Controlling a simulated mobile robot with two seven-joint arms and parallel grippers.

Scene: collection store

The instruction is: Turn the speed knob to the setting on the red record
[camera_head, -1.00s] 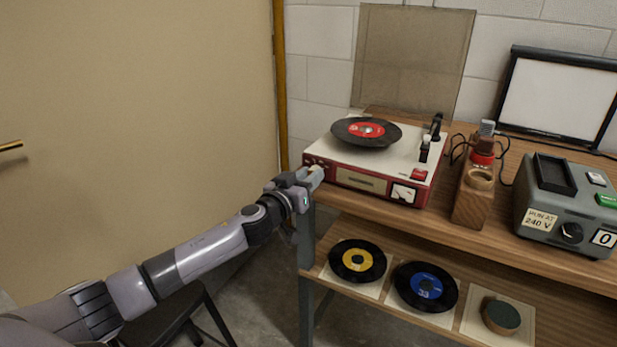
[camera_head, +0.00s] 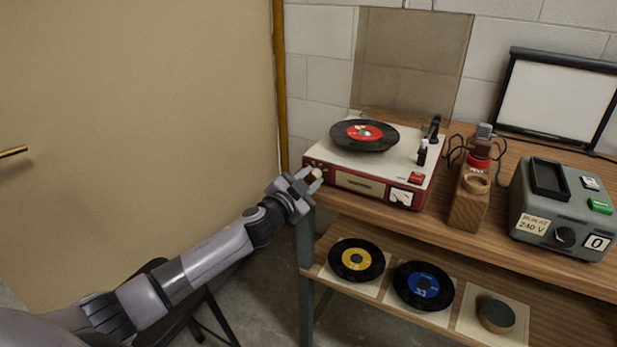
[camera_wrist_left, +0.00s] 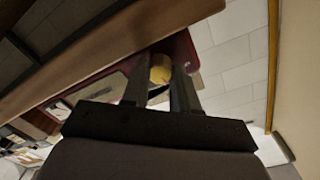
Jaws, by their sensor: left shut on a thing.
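The red record player (camera_head: 345,181) stands at the left end of the wooden bench top. A black record with a red label (camera_head: 364,132) lies on its turntable; the print on the label is too small to read. My left gripper (camera_head: 312,178) is at the player's front left corner. The knob's pointer and setting marks are hidden or too small to read. My right gripper is not in view.
A wooden block with a ring (camera_head: 467,207) and a grey 240 V box (camera_head: 563,215) stand right of the player. The raised lid (camera_head: 412,62) is behind it. Yellow-label (camera_head: 357,260) and blue-label (camera_head: 423,286) records lie on the lower shelf. A door is at left.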

